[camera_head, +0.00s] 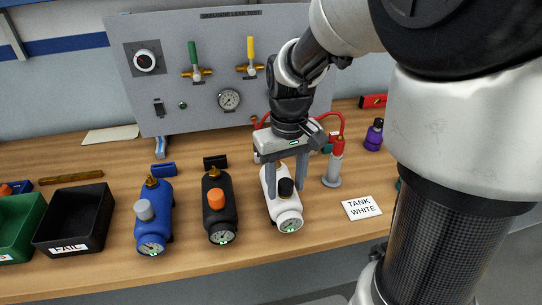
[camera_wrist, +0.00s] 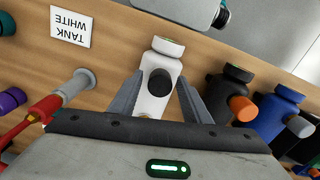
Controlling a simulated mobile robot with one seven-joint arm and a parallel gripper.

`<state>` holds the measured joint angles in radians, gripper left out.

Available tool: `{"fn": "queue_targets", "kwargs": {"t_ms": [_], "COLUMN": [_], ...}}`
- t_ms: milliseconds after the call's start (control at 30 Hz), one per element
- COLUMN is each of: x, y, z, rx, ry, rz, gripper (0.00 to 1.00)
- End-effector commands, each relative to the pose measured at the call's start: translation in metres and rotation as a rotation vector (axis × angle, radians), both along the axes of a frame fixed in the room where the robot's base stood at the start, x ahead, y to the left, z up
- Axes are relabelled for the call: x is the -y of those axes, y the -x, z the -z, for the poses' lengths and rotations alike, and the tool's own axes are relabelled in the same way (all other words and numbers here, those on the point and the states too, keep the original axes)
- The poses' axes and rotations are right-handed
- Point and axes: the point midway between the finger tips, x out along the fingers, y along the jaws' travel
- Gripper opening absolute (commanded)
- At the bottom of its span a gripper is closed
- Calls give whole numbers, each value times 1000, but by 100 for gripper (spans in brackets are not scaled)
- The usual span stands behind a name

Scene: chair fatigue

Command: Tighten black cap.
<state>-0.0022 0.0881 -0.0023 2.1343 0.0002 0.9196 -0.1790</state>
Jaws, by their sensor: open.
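The black cap (camera_head: 286,187) sits on top of the white tank (camera_head: 287,212), which lies on the wooden bench with its gauge toward the front edge. In the wrist view the black cap (camera_wrist: 160,82) shows on the white tank (camera_wrist: 165,62). My gripper (camera_head: 288,194) is open, pointing down, with one finger on each side of the tank and cap. In the wrist view my gripper (camera_wrist: 156,95) shows gaps between its fingers and the cap. Whether a finger touches the tank body I cannot tell.
A red-handled tool (camera_head: 333,165) and a TANK WHITE card (camera_head: 361,207) are to the right. A black FAIL bin (camera_head: 74,220) is far left. A grey panel (camera_head: 215,70) stands behind.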

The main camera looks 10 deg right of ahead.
Motion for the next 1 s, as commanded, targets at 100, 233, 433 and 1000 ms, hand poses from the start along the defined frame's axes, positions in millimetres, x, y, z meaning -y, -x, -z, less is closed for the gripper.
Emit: {"fn": "queue_targets", "kwargs": {"t_ms": [100, 233, 433, 1000], "x": [0, 0, 0, 0], "y": [0, 0, 0, 0], "z": [0, 0, 0, 0], "rx": [0, 0, 0, 1], "ry": [0, 0, 0, 0], "rz": [-1, 0, 1, 356], "gripper": [44, 30, 6, 6]}}
